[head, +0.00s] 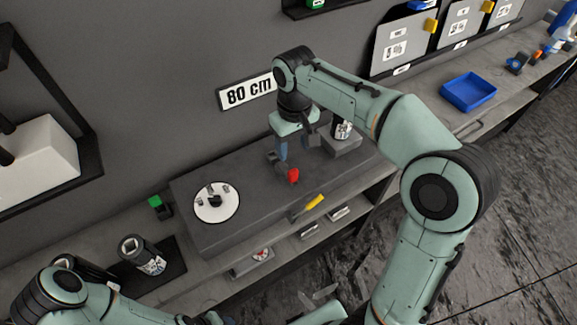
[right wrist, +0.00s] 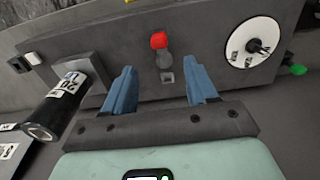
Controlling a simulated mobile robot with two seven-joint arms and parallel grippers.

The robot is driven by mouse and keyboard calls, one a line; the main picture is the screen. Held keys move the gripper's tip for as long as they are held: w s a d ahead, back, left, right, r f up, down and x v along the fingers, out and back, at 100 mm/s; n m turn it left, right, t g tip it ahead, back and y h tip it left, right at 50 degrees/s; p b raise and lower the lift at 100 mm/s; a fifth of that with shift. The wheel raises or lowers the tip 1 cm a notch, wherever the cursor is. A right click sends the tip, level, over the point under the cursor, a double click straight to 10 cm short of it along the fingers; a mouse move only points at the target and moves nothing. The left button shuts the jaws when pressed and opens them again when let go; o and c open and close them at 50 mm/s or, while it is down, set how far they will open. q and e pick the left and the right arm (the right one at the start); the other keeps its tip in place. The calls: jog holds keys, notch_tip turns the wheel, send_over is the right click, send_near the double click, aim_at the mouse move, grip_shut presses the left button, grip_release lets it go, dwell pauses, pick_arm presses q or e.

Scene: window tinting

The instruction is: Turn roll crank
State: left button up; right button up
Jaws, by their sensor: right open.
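The roll crank has a red knob (head: 293,175) and stands on the dark grey bench block (head: 245,218). In the right wrist view the red knob (right wrist: 159,41) sits on a grey arm above a small square base. My right gripper (head: 289,160) is over the block near the crank. In the right wrist view my right gripper (right wrist: 160,75) is open, its two blue fingers apart, with the crank ahead between them. I see no contact with the knob.
A white disc (head: 217,203) with small fittings lies left of the crank. A black labelled roll (right wrist: 55,105) stands at the block's other end. A yellow piece (head: 314,202) is at the front edge.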

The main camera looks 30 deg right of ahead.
aim_at(294, 170)
notch_tip(294, 170, down, 11)
jog(key=shift+w+d+f+b, duration=0.1)
jog(key=shift+w+b, duration=0.05)
jog(key=shift+b, duration=0.5)
jog(key=shift+w+f, duration=0.1)
jog(key=shift+f, duration=0.3)
pick_arm(q)
jog(key=shift+s+d+f, duration=0.1)
jog(key=shift+s+f, duration=0.65)
jog(key=shift+f, duration=0.25)
pick_arm(e)
grip_shut()
jog(key=shift+d, duration=0.1)
